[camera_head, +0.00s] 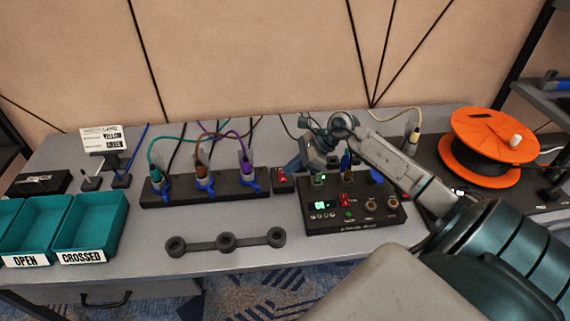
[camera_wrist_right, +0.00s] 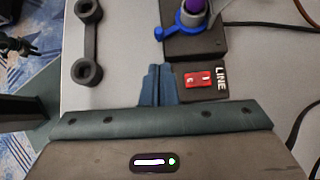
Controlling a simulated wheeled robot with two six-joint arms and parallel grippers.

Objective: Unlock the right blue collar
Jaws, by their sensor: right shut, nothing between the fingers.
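The right blue collar (camera_head: 250,184) sits around the base of the purple-cabled plug (camera_head: 246,168) at the right end of a black socket strip (camera_head: 160,201). In the right wrist view the collar (camera_wrist_right: 188,22) shows at the top, its small lever pointing left. Two more blue collars sit around the teal plug (camera_head: 157,178) and the brown plug (camera_head: 202,170). My right gripper (camera_head: 291,168) is shut and empty, just right of the strip by the LINE switch box. Its fingertips (camera_wrist_right: 155,70) are apart from the collar. My left gripper is not in view.
The LINE box with a red rocker switch (camera_wrist_right: 197,80) is close beside my right fingers. A black tester box (camera_head: 350,218) lies under my right arm. A dark three-ring bar (camera_head: 205,245) lies in front; teal bins (camera_head: 115,222) stand left, an orange reel (camera_head: 490,135) right.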

